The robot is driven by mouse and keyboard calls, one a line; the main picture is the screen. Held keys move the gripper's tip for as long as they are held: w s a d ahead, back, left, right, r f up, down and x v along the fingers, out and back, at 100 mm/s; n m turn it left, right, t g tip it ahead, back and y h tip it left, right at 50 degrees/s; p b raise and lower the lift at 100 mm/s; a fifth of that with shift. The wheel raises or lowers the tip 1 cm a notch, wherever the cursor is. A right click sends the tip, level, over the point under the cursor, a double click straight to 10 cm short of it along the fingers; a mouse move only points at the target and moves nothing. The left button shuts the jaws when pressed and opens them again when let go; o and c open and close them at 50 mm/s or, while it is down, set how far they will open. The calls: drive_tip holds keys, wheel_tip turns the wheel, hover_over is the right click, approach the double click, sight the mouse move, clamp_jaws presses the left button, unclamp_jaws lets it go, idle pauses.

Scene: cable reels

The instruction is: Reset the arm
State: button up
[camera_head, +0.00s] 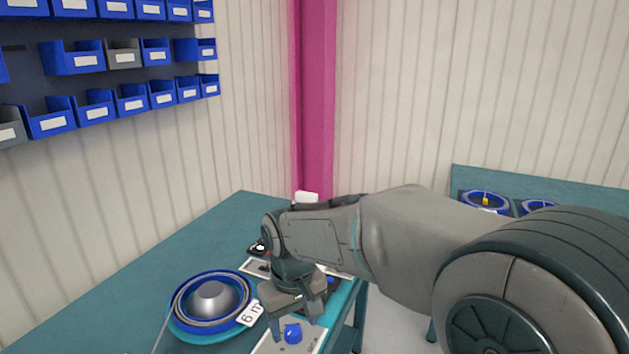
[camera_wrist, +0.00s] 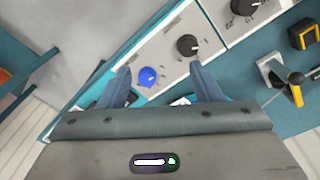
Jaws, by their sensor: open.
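My gripper (camera_head: 293,318) is open over a light panel on the teal bench (camera_head: 205,230). In the wrist view its two fingers (camera_wrist: 160,84) stand apart, with nothing held between them. A blue knob (camera_wrist: 148,76) on the panel (camera_wrist: 172,48) shows between the fingers, and a black knob (camera_wrist: 187,45) lies a little beyond. The blue knob also shows in the head view (camera_head: 292,333), just below my gripper. My arm reaches in from the right and hides part of the bench and panel. I cannot tell whether a fingertip touches the panel.
A blue cable reel (camera_head: 212,300) with a label (camera_head: 250,313) lies on the bench left of my gripper. Blue bins (camera_head: 95,106) hang on the left wall. A magenta post (camera_head: 318,95) stands in the corner. More blue reels (camera_head: 485,200) sit on another bench at right.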

drive_tip(key=s+d+m+t, duration=0.1)
drive_tip(key=s+d+m, duration=0.2)
drive_tip(key=s+d, duration=0.3)
drive_tip(key=s+d+m+t, duration=0.1)
drive_tip(key=s+d+m, duration=0.2)
drive_tip(key=d, duration=1)
drive_tip(key=s, duration=0.3)
drive_tip(key=shift+s+d, duration=0.3)
drive_tip(key=shift+d, duration=0.05)
